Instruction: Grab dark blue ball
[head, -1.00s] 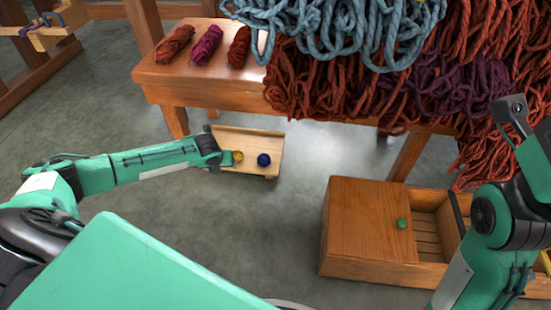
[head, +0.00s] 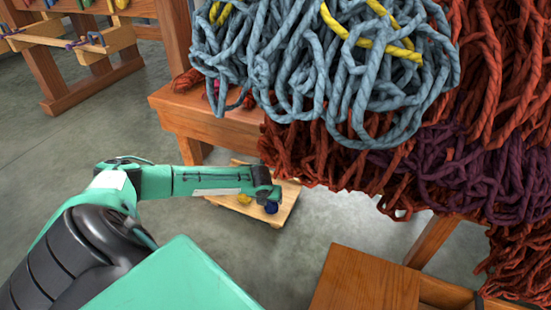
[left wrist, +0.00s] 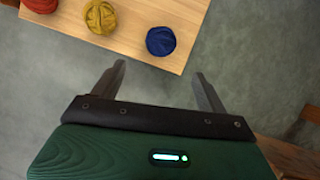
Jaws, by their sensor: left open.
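The dark blue ball (left wrist: 161,41) lies on a light wooden tray (left wrist: 136,48), near its edge, in the left wrist view. In the head view the ball (head: 271,207) shows just below the end of my left arm. My left gripper (left wrist: 160,70) is open, its two fingers apart and pointing toward the tray. The ball sits a little beyond the fingertips, roughly centred between them, with nothing held. In the head view my left gripper (head: 268,197) is over the tray, its fingers hard to make out. My right gripper is not in view.
A yellow ball (left wrist: 100,16) and a red ball (left wrist: 41,4) lie on the same tray, left of the blue one. Thick grey-blue yarn (head: 330,70) and rust yarn (head: 490,90) hang over a wooden bench (head: 215,125). A wooden box (head: 365,285) stands at lower right.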

